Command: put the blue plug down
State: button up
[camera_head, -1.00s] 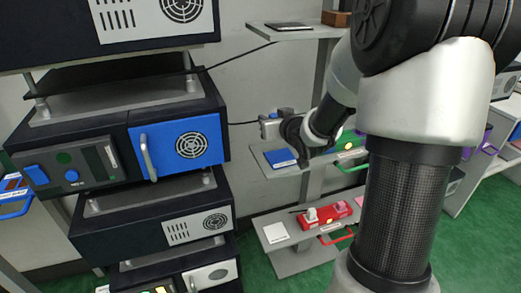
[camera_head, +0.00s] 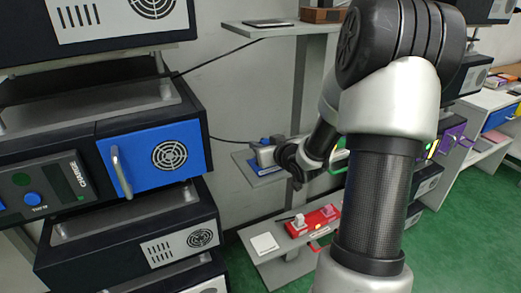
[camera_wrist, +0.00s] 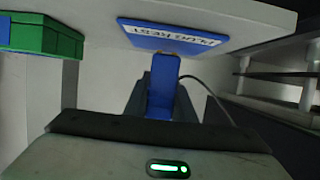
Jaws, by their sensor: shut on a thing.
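The blue plug (camera_wrist: 162,84) is between the fingers of my gripper (camera_wrist: 162,98) in the wrist view, with a dark cable running off to the right. In the head view only a bit of blue (camera_head: 274,140) shows at my gripper (camera_head: 263,155). My gripper is shut on the plug, close above the shelf. A blue pad marked PLUG REST (camera_wrist: 172,36) lies on that shelf, just past the plug in the wrist view; its edge shows in the head view (camera_head: 261,169). I cannot tell whether plug and pad touch.
A red power strip (camera_head: 313,221) with a white plug and a white card (camera_head: 264,244) are on the lower shelf. A stack of dark units with a blue door (camera_head: 158,158) stands left.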

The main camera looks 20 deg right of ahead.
jog(key=shift+f, duration=0.2)
jog(key=shift+f, duration=0.25)
jog(key=o, duration=1.1)
jog(key=shift+r, duration=0.1)
jog(key=shift+c, duration=0.2)
jog(key=shift+r, duration=0.1)
jog(key=shift+r, duration=0.2)
jog(key=p+v, duration=0.3)
jog(key=v, duration=0.8)
jog(key=shift+f, duration=0.1)
jog(key=shift+s, duration=0.5)
